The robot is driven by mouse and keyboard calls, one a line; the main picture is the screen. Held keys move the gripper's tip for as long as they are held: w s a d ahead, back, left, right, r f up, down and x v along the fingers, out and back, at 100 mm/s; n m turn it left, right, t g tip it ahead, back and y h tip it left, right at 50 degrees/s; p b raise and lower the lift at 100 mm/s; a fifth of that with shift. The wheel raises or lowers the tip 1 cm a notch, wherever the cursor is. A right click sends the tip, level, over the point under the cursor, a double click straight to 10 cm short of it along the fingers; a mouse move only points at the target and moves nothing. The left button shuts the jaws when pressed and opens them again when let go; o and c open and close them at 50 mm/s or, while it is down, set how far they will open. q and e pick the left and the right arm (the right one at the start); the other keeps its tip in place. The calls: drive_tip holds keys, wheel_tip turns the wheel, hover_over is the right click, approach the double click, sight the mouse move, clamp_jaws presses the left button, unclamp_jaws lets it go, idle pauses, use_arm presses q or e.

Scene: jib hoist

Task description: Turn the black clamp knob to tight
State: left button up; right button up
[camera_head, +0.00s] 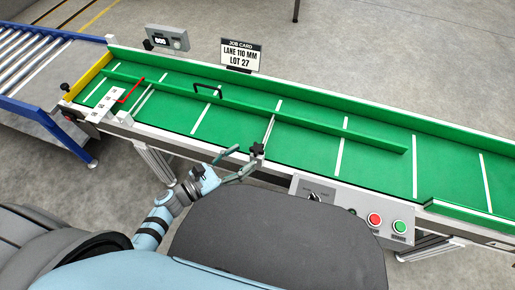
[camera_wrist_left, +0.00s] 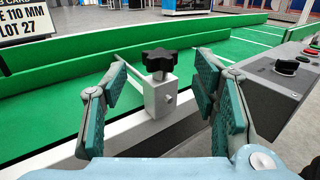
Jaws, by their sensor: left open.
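The black clamp knob (camera_head: 257,149) is star-shaped and sits on top of a white clamp block at the near edge of the green conveyor. In the left wrist view the knob (camera_wrist_left: 160,63) stands upright on the block (camera_wrist_left: 160,95), centred between the fingers. My left gripper (camera_head: 246,157) is open at the near side of the knob. In the left wrist view its teal-padded fingers (camera_wrist_left: 158,82) stand on both sides with clear gaps. They do not touch the knob. My right gripper is not in view.
A green guide rail (camera_head: 300,119) runs along the conveyor, with a black handle (camera_head: 207,89) on it. A control box (camera_head: 350,212) with red and green buttons is fixed right of the clamp. A job card (camera_head: 240,55) reads "LANE 110 MM, LOT 27". A blue roller conveyor (camera_head: 45,115) adjoins at left.

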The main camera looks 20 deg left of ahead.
sight(257, 147)
use_arm(q)
drive_tip(key=x, duration=0.6)
drive_tip(key=shift+w+d, duration=0.15)
drive_tip(key=shift+w, duration=0.1)
drive_tip(key=c, duration=1.2)
drive_tip(key=shift+b, duration=0.3)
